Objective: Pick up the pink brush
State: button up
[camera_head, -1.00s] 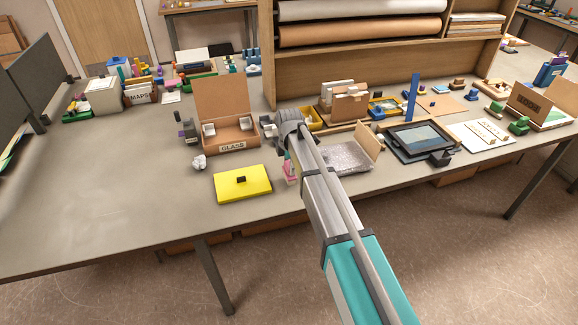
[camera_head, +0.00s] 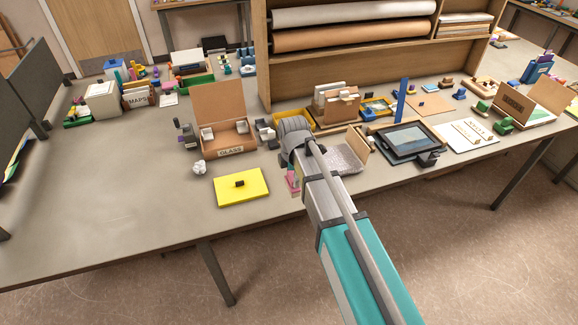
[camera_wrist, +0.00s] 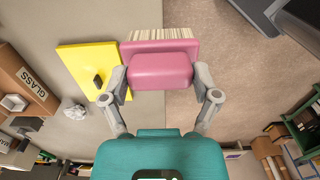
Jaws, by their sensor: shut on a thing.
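The pink brush (camera_wrist: 161,70) is between the two fingers of my gripper (camera_wrist: 162,88) in the wrist view. Its pale bristles (camera_wrist: 160,35) point away from my gripper. My gripper is shut on the brush, with a finger against each side. In the head view, a small part of the pink brush (camera_head: 293,184) shows beside my arm near the front edge of the table, and my arm hides the rest. In the wrist view the brush overlaps the table edge, with floor beyond it. I cannot tell its exact height.
A yellow board (camera_head: 241,187) with a dark knob lies left of the brush. Behind it are an open GLASS box (camera_head: 222,138) and a crumpled white ball (camera_head: 199,167). A tray of bubble wrap (camera_head: 345,158) and a dark frame (camera_head: 405,141) lie to the right.

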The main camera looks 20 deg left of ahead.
aim_at(294, 189)
jog(key=shift+s+d+r, duration=0.25)
jog(key=shift+s, duration=0.2)
jog(key=shift+s+d+r, duration=0.2)
jog(key=shift+s+d, duration=0.05)
jog(key=shift+s, duration=0.2)
jog(key=o, duration=0.5)
jog(key=c, duration=0.4)
jog(key=shift+o, duration=0.2)
notch_tip(294, 189, down, 4)
jog(key=b, duration=0.4)
jog(key=shift+f, duration=0.25)
jog(key=shift+s, duration=0.1)
